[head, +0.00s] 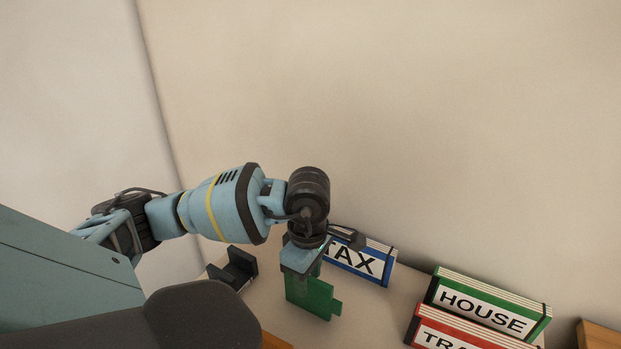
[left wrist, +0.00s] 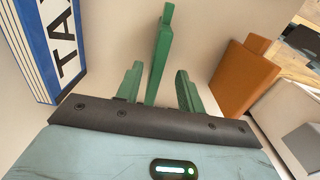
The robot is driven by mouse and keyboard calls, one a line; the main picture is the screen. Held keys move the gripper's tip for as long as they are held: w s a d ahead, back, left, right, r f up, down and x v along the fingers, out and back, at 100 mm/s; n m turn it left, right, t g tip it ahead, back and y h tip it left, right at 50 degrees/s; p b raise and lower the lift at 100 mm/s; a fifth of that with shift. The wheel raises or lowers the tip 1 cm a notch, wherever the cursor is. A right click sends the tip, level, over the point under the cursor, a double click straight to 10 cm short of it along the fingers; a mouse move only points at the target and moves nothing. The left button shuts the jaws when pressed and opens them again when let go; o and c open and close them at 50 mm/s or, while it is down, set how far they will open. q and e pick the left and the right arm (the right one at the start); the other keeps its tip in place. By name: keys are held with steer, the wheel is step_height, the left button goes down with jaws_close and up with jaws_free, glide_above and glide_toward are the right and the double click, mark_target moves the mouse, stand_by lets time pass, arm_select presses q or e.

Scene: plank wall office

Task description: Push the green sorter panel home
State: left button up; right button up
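The green sorter panel (head: 319,299) stands upright on the pale desk top (head: 370,318), below my left gripper (head: 305,275). It has a small tab sticking out on its right side in the head view. In the left wrist view the panel (left wrist: 160,55) shows nearly edge-on, rising between the two green fingers of my left gripper (left wrist: 158,88). A gap shows on each side of the panel, so the gripper is open around it and not closed on it. The panel's lower edge is hard to make out. My right gripper is in neither view.
HOUSE (head: 487,306) and red (head: 465,332) binders lie further right. A black bracket-like piece (head: 238,268) is left of the panel. An orange-brown block (left wrist: 243,75) stands right in the wrist view.

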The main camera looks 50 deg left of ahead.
arm_select(q)
glide_above(309, 310)
steer(key=shift+w+a+f, duration=0.15)
steer(key=shift+f, duration=1.3)
steer(key=shift+w+a+f, duration=0.1)
steer(key=shift+f, duration=1.35)
steer(key=shift+c, duration=0.2)
jaws_close()
